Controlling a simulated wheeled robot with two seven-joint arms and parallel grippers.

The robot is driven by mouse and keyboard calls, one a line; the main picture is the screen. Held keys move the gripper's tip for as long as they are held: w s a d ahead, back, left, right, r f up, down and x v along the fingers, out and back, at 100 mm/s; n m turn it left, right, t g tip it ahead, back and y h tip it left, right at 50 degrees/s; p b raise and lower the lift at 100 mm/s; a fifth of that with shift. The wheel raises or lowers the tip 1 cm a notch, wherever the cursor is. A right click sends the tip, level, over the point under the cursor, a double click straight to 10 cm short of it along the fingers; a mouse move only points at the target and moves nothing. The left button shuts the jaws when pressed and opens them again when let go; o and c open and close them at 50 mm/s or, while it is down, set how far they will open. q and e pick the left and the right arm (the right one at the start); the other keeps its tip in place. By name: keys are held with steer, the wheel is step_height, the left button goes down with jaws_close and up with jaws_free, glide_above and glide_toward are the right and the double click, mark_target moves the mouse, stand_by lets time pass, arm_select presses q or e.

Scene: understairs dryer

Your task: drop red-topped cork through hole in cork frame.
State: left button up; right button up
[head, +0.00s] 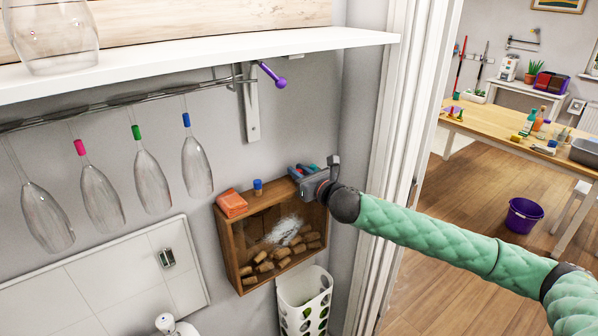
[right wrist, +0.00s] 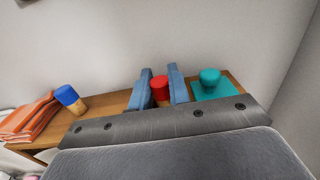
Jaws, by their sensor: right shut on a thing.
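The cork frame (head: 228,250) is a shallow wooden box on the wall with a clear front and several corks inside. Its wooden top also shows in the right wrist view (right wrist: 108,105). My right gripper (head: 303,172) is at the right part of the frame's top. In the right wrist view its two blue fingers (right wrist: 160,78) are shut on the red-topped cork (right wrist: 160,86), red end up. The cork's lower part is hidden by the gripper body, so I cannot tell whether it touches the top. The hole is not visible. My left gripper is out of view.
A blue-topped cork (right wrist: 68,97) and folded orange cloths (head: 231,203) stand on the frame's top to the left. A teal-topped item (right wrist: 210,77) stands close beside the right finger. Glasses (head: 197,165) hang at left under a white shelf (head: 200,60). A white perforated bin (head: 304,295) is below.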

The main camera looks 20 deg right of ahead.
steer(key=o, duration=0.6)
steer(key=shift+o, duration=0.6)
steer(key=shift+s+f, duration=0.1)
steer(key=shift+s+d+f+b, duration=0.1)
steer(key=shift+s+d+b, duration=0.1)
steer(key=shift+s+b, duration=0.15)
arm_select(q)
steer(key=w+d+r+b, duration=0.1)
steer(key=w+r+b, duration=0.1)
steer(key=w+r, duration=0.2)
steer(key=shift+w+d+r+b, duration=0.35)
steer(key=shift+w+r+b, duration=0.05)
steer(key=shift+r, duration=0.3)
arm_select(e)
steer(key=v, duration=0.6)
steer(key=shift+s, duration=0.4)
